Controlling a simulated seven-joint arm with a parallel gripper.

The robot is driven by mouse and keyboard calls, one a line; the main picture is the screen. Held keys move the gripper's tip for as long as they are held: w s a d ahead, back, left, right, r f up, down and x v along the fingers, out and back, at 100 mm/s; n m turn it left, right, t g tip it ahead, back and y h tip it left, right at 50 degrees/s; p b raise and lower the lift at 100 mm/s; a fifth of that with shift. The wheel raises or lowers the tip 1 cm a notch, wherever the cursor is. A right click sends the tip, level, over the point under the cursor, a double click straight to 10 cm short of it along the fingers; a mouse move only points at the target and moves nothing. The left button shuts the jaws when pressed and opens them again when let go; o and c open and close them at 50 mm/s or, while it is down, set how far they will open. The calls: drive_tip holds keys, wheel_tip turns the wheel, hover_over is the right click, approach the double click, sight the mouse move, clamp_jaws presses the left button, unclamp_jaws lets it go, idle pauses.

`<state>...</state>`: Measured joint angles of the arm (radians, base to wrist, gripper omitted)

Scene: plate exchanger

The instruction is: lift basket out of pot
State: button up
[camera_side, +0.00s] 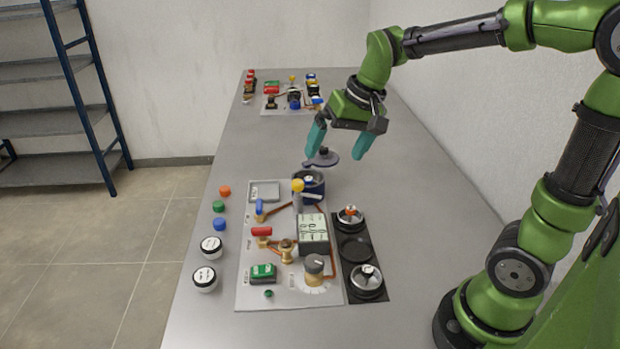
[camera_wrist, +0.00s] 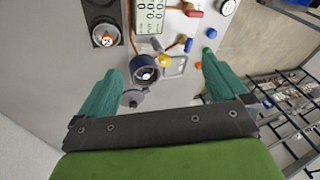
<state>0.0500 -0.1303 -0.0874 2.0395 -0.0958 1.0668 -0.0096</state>
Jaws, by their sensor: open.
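The dark blue pot (camera_side: 309,188) stands at the far end of the control panel, without a lid on it. A pale round piece (camera_side: 309,179) shows inside its mouth, probably the basket; its shape is too small to make out. In the wrist view the pot (camera_wrist: 144,69) lies between the fingers, nearer the left one. A grey lid with a dark knob (camera_side: 322,158) lies just beyond the pot, apart from it; it also shows in the wrist view (camera_wrist: 132,98). My gripper (camera_side: 334,156) is open and empty, above the table around the lid's area. It touches nothing that I can see.
A yellow-knobbed lever (camera_side: 297,186) stands close beside the pot. The panel (camera_side: 254,292) carries valves, a display box and buttons. A black burner strip (camera_side: 355,250) lies to its right. Another cluster of devices (camera_side: 290,97) sits at the far end.

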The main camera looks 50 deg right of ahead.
drive_tip(key=s+a+n+t, duration=0.1)
drive_tip(key=s+a, duration=0.4)
drive_tip(key=s, duration=0.6)
drive_tip(key=shift+s+n+t+y, duration=0.25)
drive_tip(key=shift+n+t+y, duration=0.05)
drive_tip(key=shift+t, duration=0.6)
drive_tip(key=shift+s+r, duration=0.15)
drive_tip(key=shift+r, duration=0.25)
drive_tip(key=shift+c, duration=0.8)
drive_tip(key=shift+a+r, duration=0.1)
drive_tip(key=shift+r, duration=0.05)
drive_tip(key=shift+c, duration=1.1)
drive_tip(key=c, duration=0.8)
drive_tip(key=shift+o, duration=0.2)
